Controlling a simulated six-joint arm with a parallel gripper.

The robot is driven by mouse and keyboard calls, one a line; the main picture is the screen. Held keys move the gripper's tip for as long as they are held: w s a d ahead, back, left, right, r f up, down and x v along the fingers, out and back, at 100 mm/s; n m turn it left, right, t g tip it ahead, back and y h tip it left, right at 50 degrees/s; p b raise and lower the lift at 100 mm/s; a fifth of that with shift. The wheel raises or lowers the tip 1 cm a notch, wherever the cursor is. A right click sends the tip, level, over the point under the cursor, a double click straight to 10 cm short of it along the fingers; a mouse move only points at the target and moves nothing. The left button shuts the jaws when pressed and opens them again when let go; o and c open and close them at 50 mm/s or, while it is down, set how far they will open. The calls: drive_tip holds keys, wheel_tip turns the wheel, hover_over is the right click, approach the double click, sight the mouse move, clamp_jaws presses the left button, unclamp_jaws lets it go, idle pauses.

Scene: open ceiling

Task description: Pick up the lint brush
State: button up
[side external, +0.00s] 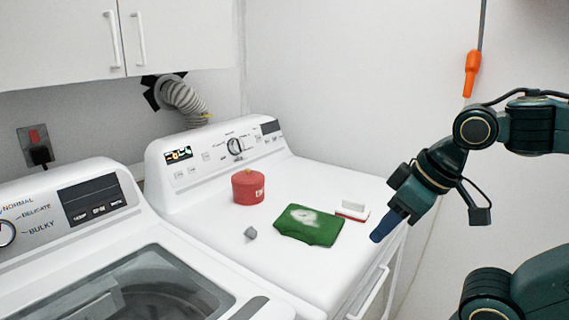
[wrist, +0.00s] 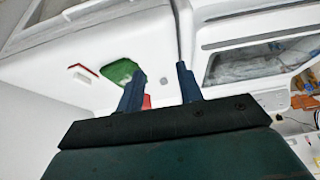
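The lint brush appears to be the small white and red block (side external: 352,211) on the dryer top, close to its right edge and just right of the green cloth. In the wrist view it shows as a white piece with a red edge (wrist: 84,72), left of the fingers. My gripper (side external: 386,227) is above the dryer's right edge, right of the brush and apart from it. In the wrist view my gripper (wrist: 159,70) has its two blue fingers spread, with nothing held between them.
On the dryer top (side external: 290,258), a folded green cloth (side external: 309,228) lies beside the brush. A red lidded canister (side external: 248,188) and a small grey lump (side external: 250,233) stand farther left. A washer (side external: 100,270) is at left, and an orange-handled tool (side external: 472,75) hangs at right.

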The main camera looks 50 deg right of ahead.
drive_tip(key=o, duration=1.4)
drive_tip(key=shift+w+r, duration=0.1)
